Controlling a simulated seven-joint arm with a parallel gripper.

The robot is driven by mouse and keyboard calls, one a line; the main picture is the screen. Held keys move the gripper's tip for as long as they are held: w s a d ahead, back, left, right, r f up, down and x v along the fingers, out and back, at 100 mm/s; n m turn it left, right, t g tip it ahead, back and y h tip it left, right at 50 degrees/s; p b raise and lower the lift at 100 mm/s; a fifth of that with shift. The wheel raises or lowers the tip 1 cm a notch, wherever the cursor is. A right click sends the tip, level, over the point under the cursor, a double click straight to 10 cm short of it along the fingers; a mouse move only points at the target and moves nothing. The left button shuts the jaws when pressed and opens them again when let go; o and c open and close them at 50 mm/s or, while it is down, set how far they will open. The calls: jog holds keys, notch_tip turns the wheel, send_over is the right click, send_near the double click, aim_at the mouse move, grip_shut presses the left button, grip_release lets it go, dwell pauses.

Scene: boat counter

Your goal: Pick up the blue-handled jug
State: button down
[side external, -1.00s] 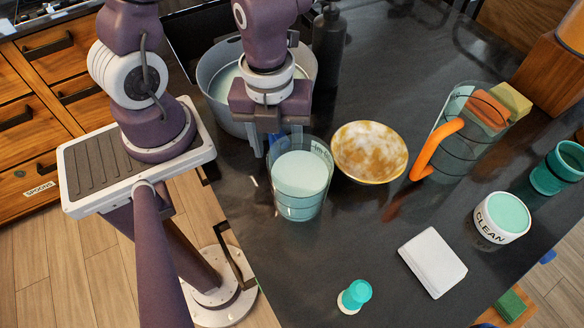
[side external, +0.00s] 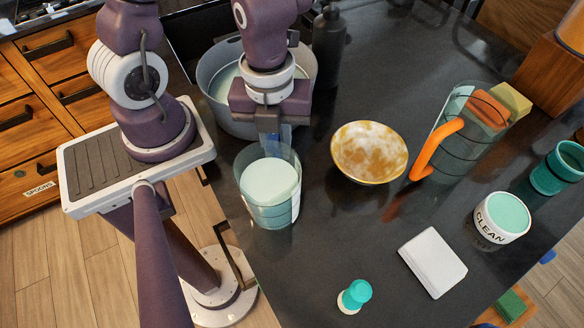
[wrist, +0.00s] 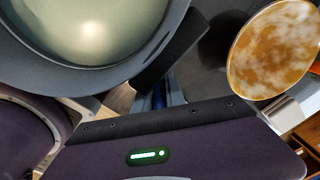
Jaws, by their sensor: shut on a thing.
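The blue-handled jug (side external: 284,210) is a clear vessel with a pale mint fill, upright at the counter's left edge in the side external view. My gripper (side external: 273,138) points down at its far side and is shut on its blue handle, which is mostly hidden by the fingers. In the wrist view, a bit of the blue handle (wrist: 159,96) shows by my gripper (wrist: 165,85); the jug's body is not seen there. I cannot tell whether the jug's base is clear of the counter.
A large grey pot (side external: 212,88) stands close behind my gripper, beside a dark bottle (side external: 328,45). A brown-and-white bowl (side external: 369,152) is right of the jug. An orange-handled jug (side external: 455,145), a CLEAN tub (side external: 500,218), a white block (side external: 433,262) and a teal stopper (side external: 355,295) lie farther right and forward.

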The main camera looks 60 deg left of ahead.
jog(key=shift+r, duration=0.1)
dwell(0.8)
jog(key=shift+r, duration=4.95)
